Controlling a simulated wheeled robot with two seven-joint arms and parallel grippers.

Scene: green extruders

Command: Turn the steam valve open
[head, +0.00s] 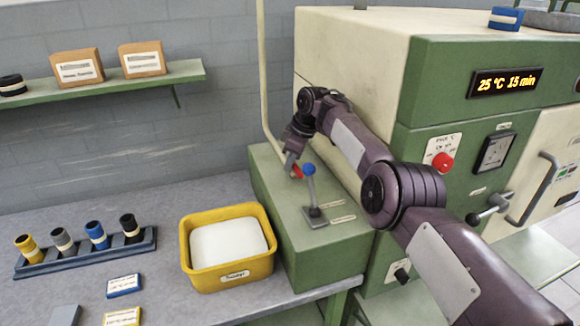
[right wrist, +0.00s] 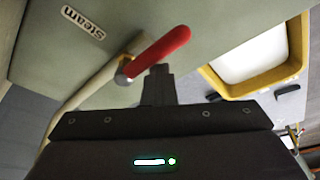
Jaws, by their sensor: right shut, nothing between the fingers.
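The steam valve's red handle (right wrist: 160,52) slants across the right wrist view, its lower left end on a metal fitting on a pale pipe (right wrist: 85,95). A "Steam" label (right wrist: 83,23) is on the green surface nearby. In the head view only a small red part (head: 297,171) of the handle shows beside my right gripper (head: 290,163). My right gripper is shut and empty; its fingertips (right wrist: 158,72) are right beside the handle's middle. I cannot tell whether they touch it. My left gripper is not in view.
A blue-knobbed lever (head: 309,169) stands close to my right gripper on the green housing (head: 283,215). A yellow bin (head: 228,279) is beside it. A rack of several spools (head: 84,254) is at the left. The control panel has a red knob (head: 442,162).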

